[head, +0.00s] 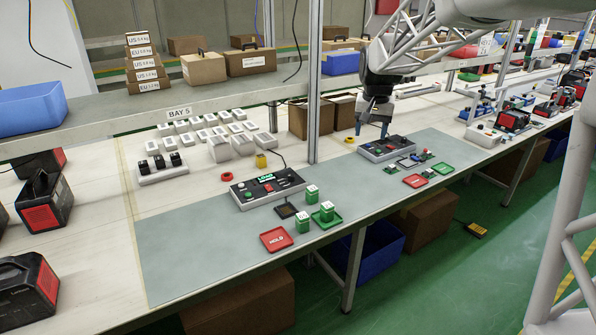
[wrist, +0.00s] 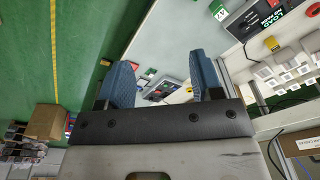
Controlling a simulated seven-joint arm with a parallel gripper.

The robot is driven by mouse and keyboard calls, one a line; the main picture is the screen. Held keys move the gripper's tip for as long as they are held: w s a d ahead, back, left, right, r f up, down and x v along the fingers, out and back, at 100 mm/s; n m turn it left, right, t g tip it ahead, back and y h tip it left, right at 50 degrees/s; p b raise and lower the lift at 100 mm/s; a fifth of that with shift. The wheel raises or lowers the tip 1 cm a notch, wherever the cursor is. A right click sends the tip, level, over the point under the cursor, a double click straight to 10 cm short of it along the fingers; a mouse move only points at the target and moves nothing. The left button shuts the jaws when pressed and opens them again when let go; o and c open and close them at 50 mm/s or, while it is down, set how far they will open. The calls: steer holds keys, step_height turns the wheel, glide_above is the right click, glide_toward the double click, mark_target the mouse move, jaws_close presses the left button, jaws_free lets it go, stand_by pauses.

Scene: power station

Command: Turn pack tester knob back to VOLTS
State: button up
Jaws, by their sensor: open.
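One pack tester (head: 267,188), a dark-topped box with a lit green screen, stands on the grey mat at the centre of the head view. It also shows at the top right of the wrist view (wrist: 262,18), where its screen reads LOAD. A second similar control box (head: 388,148) stands farther right; its screen looks unlit. My gripper (head: 373,127) is open and empty, pointing down above and behind this second box. In the wrist view my gripper's blue fingers (wrist: 163,78) are spread, with a box partly visible between them. Which way any knob points is too small to tell.
A metal post (head: 314,90) stands between the boxes. White parts (head: 218,148) sit behind. The mat's left part is clear.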

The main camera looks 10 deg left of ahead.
steer(key=w+a+f, duration=0.4)
steer(key=w+a, duration=0.2)
steer(key=w, duration=0.2)
steer(key=g, duration=0.1)
glide_toward(291, 175)
steer(key=shift+d+f, duration=0.3)
steer(key=shift+f, duration=0.05)
steer(key=shift+w+a+f, duration=0.15)
steer(key=shift+a+f, duration=0.25)
steer(key=shift+f, duration=0.1)
steer(key=shift+f, duration=0.15)
steer(key=shift+f, duration=3.75)
